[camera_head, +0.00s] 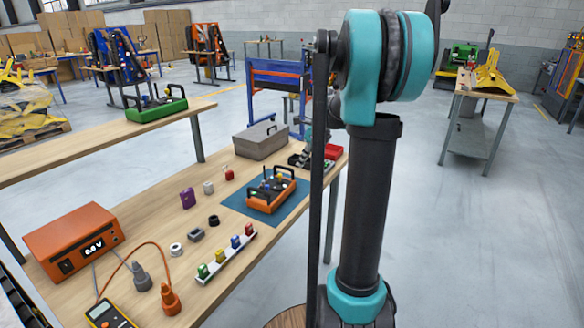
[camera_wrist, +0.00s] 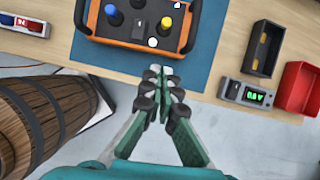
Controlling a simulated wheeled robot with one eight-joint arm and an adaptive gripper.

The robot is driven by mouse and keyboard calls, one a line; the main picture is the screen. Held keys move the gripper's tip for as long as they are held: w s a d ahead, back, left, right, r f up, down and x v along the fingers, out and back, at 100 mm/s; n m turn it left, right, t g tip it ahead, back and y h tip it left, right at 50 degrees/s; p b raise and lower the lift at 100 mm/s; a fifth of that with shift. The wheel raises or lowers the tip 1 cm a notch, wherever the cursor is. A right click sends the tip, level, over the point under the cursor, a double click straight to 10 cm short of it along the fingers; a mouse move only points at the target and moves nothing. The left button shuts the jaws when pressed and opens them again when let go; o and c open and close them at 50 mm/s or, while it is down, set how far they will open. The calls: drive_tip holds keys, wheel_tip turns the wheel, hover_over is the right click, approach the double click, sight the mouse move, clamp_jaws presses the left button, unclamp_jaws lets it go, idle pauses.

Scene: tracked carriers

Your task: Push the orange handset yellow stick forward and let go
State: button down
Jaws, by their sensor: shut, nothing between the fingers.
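The orange handset (camera_head: 271,193) lies on a blue mat (camera_head: 238,200) on the wooden workbench in the head view. In the wrist view the handset (camera_wrist: 139,42) is at the top, with a black face, a blue stick (camera_wrist: 113,15) on the left and the yellow stick (camera_wrist: 165,24) on the right. My gripper (camera_wrist: 158,74) is shut and empty, its fingertips short of the handset's near edge in the picture. The fingertips look apart from the yellow stick. In the head view my arm stands to the right of the handset, and my gripper cannot be made out clearly.
A grey case (camera_head: 260,140) stands behind the handset. A rack of coloured parts (camera_head: 228,257) lies in front. A red bin (camera_wrist: 301,88), a small meter (camera_wrist: 246,94) and a black tray (camera_wrist: 264,48) are to the right. A wooden barrel (camera_wrist: 40,118) stands at left, off the bench.

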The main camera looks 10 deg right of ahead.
drive_tip(key=shift+s+d+r, duration=0.45)
drive_tip(key=shift+d+r, duration=0.05)
drive_tip(key=shift+r, duration=0.1)
drive_tip(key=shift+s+d+r, duration=0.4)
drive_tip(key=shift+d+r, duration=0.05)
drive_tip(key=shift+r, duration=0.15)
drive_tip(key=s+a+f+n+h, duration=0.1)
drive_tip(key=s+a+f+n, duration=0.1)
drive_tip(key=s+f+n, duration=0.3)
drive_tip(key=s+a+f+n+h, duration=0.1)
drive_tip(key=s+a+f+n, duration=0.2)
drive_tip(key=s+n, duration=0.9)
drive_tip(key=s+a+f+n+t+h, duration=0.1)
drive_tip(key=s+a+f+n, duration=0.2)
drive_tip(key=s+f+n, duration=0.5)
drive_tip(key=s+n, duration=0.1)
drive_tip(key=s, duration=0.1)
drive_tip(key=shift+s+f+h, duration=0.25)
drive_tip(key=shift+s+h, duration=0.05)
drive_tip(key=shift+s, duration=0.1)
